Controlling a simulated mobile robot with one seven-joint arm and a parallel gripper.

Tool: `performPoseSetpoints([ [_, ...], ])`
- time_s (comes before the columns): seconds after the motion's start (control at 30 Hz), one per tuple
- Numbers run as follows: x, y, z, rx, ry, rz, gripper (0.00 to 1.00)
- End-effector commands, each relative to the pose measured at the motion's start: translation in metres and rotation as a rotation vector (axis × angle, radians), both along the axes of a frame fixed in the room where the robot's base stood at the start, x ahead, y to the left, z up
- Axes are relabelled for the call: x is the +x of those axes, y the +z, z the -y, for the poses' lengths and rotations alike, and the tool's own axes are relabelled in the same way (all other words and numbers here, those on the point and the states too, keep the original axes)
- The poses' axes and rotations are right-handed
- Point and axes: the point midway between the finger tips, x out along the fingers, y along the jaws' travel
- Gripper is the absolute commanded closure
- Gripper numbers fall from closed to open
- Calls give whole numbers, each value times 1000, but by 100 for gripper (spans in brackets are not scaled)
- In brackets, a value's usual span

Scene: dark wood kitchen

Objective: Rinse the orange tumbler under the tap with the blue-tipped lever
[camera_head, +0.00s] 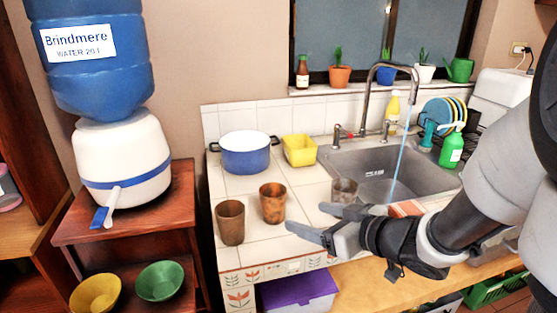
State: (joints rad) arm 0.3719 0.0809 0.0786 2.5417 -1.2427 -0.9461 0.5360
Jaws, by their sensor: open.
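An orange-brown tumbler (273,203) stands upright on the white tiled counter (255,240), between a browner tumbler (230,222) and a greyish see-through tumbler (344,190) by the sink. My gripper (308,218) is open and empty, its fingers pointing left, right of the orange-brown tumbler and apart from it. The curved tap (367,95) stands behind the steel sink (415,157). A thin stream of water (399,165) falls from its spout. A red-tipped lever (338,130) shows at its left. The right lever's tip colour is unclear.
A water dispenser (120,165) with a blue-and-white lever (106,208) stands on a wooden stand at left. A blue pot (246,155) and yellow tub (300,150) stand behind the tumblers. A green bottle (452,148) and dish rack are right of the sink.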

Motion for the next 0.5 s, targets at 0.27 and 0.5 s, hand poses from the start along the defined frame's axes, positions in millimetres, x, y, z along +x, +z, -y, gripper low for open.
performPoseSetpoints([
  [0.27, 14, -16, -14, -11, -5, -5, 29],
  [0.5, 53, -35, -44, -12, -6, -4, 29],
])
